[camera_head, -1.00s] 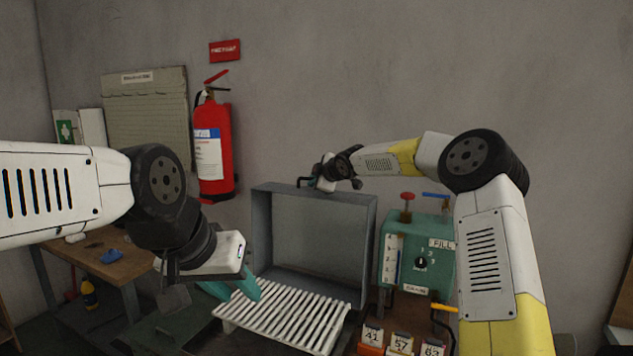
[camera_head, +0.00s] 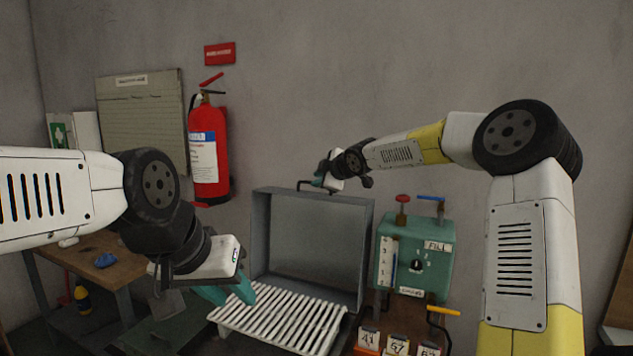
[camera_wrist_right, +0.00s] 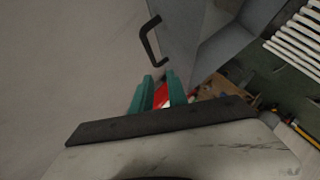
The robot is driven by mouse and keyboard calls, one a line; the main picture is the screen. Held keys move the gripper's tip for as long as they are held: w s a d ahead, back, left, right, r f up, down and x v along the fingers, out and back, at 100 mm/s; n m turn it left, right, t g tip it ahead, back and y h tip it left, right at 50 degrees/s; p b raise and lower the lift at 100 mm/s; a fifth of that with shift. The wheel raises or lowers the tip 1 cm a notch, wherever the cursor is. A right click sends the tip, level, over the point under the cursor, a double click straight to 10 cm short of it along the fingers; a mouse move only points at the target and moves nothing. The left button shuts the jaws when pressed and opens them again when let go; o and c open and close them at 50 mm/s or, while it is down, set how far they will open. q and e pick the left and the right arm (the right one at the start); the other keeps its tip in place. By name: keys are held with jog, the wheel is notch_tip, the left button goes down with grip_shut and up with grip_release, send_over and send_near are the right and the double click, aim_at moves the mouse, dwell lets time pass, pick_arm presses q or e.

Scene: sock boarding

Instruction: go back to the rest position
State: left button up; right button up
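My right gripper (camera_wrist_right: 158,92) is open, with its two teal fingers apart and nothing between them. In the head view it (camera_head: 318,181) is at the top edge of the raised grey lid (camera_head: 312,235), close to the dark lid handle (camera_head: 303,186). In the right wrist view the handle (camera_wrist_right: 148,42) stands ahead of the fingertips, apart from them. My left gripper (camera_head: 240,294) has its teal fingers low over the left end of the white slatted rack (camera_head: 285,318). Whether it is open or shut is unclear.
A green control box (camera_head: 415,258) with red and blue valve handles stands right of the lid. Numbered cards (camera_head: 398,345) are below it. A red fire extinguisher (camera_head: 208,150) hangs on the wall. A wooden bench (camera_head: 110,270) is at the left.

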jog(key=s+d+f+m+g+h, duration=0.1)
jog(key=s+d+m+g+h, duration=0.15)
jog(key=s+d+m, duration=0.85)
jog(key=s+d+g+h, duration=0.15)
jog(key=s+h, duration=0.25)
jog(key=s, duration=1.6)
jog(key=s+d+f+m+y, duration=0.1)
jog(key=s+f+m, duration=0.1)
jog(key=s, duration=0.6)
jog(key=s+d+f+m+g+y, duration=0.1)
jog(key=s+d+f+m, duration=0.1)
jog(key=s, duration=0.6)
jog(key=f+m, duration=0.1)
jog(key=m, duration=0.1)
jog(key=shift+s+f+m, duration=0.2)
jog(key=shift+s+m, duration=0.15)
jog(key=shift+m, duration=0.05)
